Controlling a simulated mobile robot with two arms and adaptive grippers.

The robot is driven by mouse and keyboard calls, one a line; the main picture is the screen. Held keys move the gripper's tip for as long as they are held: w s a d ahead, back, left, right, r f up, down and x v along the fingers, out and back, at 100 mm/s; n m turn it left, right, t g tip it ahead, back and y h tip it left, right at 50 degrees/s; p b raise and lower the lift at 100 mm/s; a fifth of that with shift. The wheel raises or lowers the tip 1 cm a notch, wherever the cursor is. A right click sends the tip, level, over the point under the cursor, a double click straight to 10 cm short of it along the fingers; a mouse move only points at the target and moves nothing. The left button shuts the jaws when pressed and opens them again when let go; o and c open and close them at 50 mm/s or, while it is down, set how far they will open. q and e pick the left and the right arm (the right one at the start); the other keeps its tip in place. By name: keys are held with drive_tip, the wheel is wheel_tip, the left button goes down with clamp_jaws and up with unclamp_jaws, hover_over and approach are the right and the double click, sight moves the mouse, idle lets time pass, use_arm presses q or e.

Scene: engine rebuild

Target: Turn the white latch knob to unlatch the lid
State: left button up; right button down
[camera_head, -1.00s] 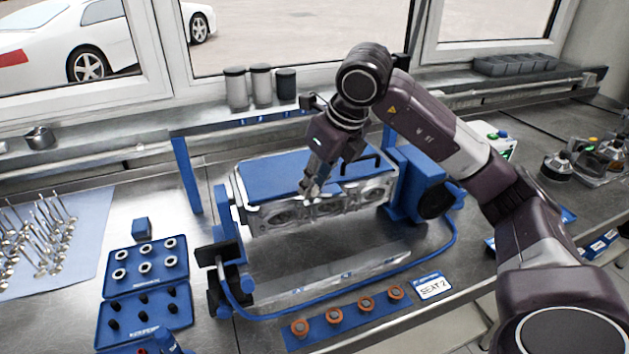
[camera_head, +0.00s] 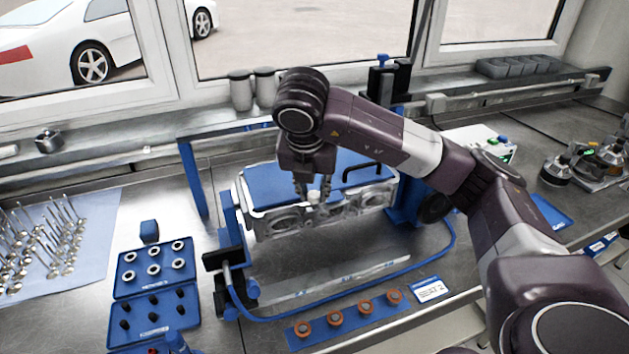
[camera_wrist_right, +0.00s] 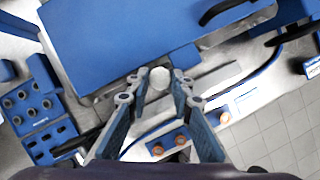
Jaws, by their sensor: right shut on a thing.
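The white latch knob (camera_head: 313,197) stands at the front edge of the blue lid (camera_head: 262,187), which lies flat on the metal engine head (camera_head: 350,207). My right gripper (camera_head: 313,190) points down from above with its fingers around the knob. In the right wrist view the round white knob (camera_wrist_right: 159,78) sits between the two fingertips of the right gripper (camera_wrist_right: 158,82), which are shut on it. The lid fills the upper part of that view. A black handle (camera_head: 362,171) is on the lid's right part. My left gripper is not in view.
A blue stand (camera_head: 190,178) holds the head. In front lies a blue strip (camera_head: 352,324) with several orange rings. Blue trays (camera_head: 154,269) of small parts and a mat with valves (camera_head: 45,235) are at left. A SEAT 2 card (camera_head: 431,289) lies at front right.

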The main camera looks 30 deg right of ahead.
drive_tip(key=shift+w+r+m+g+h+p, duration=0.1)
drive_tip(key=shift+m+g+h+p, duration=0.35)
drive_tip(key=shift+m+p, duration=1.05)
drive_tip(key=c, duration=1.7)
unclamp_jaws()
drive_tip(key=shift+a, duration=0.1)
drive_tip(key=shift+v, duration=5.9)
